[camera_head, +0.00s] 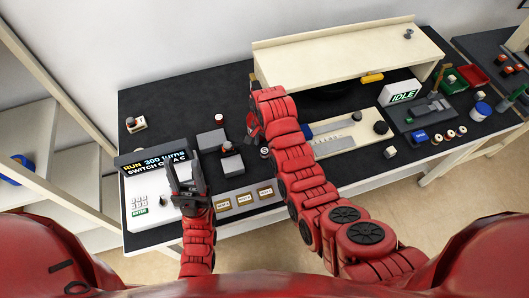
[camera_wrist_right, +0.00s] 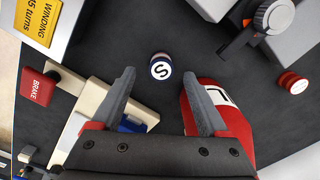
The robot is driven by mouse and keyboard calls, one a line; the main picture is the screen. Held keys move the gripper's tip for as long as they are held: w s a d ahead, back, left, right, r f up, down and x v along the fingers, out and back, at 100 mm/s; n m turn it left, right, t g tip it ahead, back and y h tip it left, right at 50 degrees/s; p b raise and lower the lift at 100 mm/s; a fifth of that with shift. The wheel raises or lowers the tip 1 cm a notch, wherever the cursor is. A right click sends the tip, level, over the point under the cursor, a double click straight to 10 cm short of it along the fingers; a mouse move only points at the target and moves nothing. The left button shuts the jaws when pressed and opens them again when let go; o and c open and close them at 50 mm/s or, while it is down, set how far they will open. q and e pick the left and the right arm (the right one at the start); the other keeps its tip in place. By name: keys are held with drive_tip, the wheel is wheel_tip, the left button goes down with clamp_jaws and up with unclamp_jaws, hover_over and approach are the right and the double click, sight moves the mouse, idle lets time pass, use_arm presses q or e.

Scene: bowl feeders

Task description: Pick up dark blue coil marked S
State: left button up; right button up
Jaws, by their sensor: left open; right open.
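The dark blue coil (camera_wrist_right: 161,67), with a black S on its white top, stands upright on the dark bench in the right wrist view. My right gripper (camera_wrist_right: 158,85) is open, its two fingers apart with the coil ahead between their tips. I cannot tell whether they touch it; it looks free. In the head view a small dark coil (camera_head: 265,152) shows beside my right gripper (camera_head: 254,130), probably the same one. My left gripper (camera_head: 185,180) is open and empty over the white panel at the left.
A red coil (camera_wrist_right: 293,82) and a grey machine with a black lever (camera_wrist_right: 256,32) lie beyond. A red BRAKE block (camera_wrist_right: 38,86) is at the left. Cards (camera_head: 245,198) line the bench front. The cream shelf (camera_head: 345,55) is behind.

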sight(265, 150)
drive_tip(key=shift+a+f+p, duration=0.1)
drive_tip(key=shift+f+p, duration=0.75)
drive_tip(key=shift+f, duration=0.7)
drive_tip(key=shift+w+f, duration=0.1)
drive_tip(key=shift+f, duration=0.35)
clamp_jaws()
